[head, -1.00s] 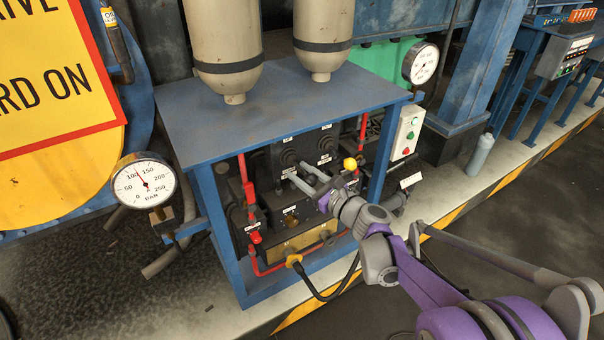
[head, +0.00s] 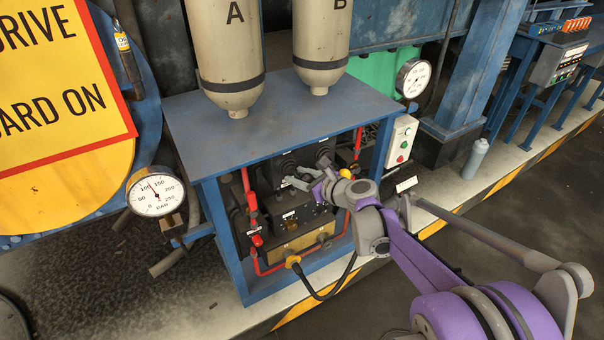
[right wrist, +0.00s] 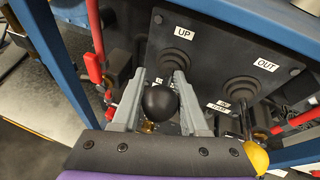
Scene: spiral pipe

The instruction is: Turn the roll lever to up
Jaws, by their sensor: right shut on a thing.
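The roll lever's black ball knob (right wrist: 160,103) sits between the two grey fingers of my right gripper (right wrist: 158,88) in the right wrist view. The gripper is shut on it. A white UP label (right wrist: 184,32) is on the dark panel just beyond the lever's rubber boot (right wrist: 176,62). Another label below is partly hidden by the finger. In the head view my right gripper (head: 298,180) reaches into the blue-framed stand at the panel; the knob is hidden there. My left gripper is not in view.
A second rubber boot (right wrist: 240,88) with an OUT label is beside the held lever. A yellow ball knob (right wrist: 256,157) is close to the gripper's right side. Red pipes (head: 252,205) and the blue stand's top (head: 285,110) surround the panel.

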